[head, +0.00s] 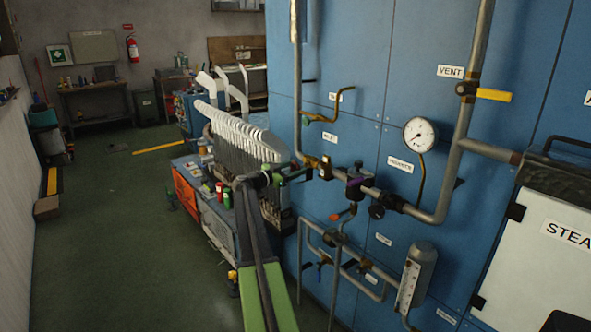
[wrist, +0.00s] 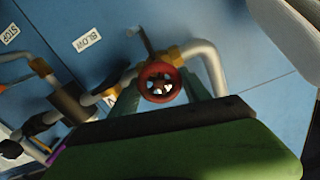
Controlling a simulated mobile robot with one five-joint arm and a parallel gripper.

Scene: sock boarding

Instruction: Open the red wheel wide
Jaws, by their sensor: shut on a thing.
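The red wheel (wrist: 148,72) is a small round handwheel with an open, spoked middle, in the centre of the wrist view. It sits on a valve with brass fittings, beside a bent grey pipe. My gripper (wrist: 159,90) has one dark green finger on each side of the wheel and is shut on its rim. In the head view my gripper (head: 288,174) reaches the pipework at the left part of the blue panel. I cannot make out the wheel there; my arm and gripper seem to cover it. How far the wheel is turned cannot be told.
A grey pipe (head: 426,215) runs along the blue panel (head: 385,70), with a pressure gauge (head: 420,134) and a yellow vent handle (head: 494,95). A row of white sock forms (head: 240,128) stands close left of my gripper. The green floor (head: 95,225) at left is mostly clear.

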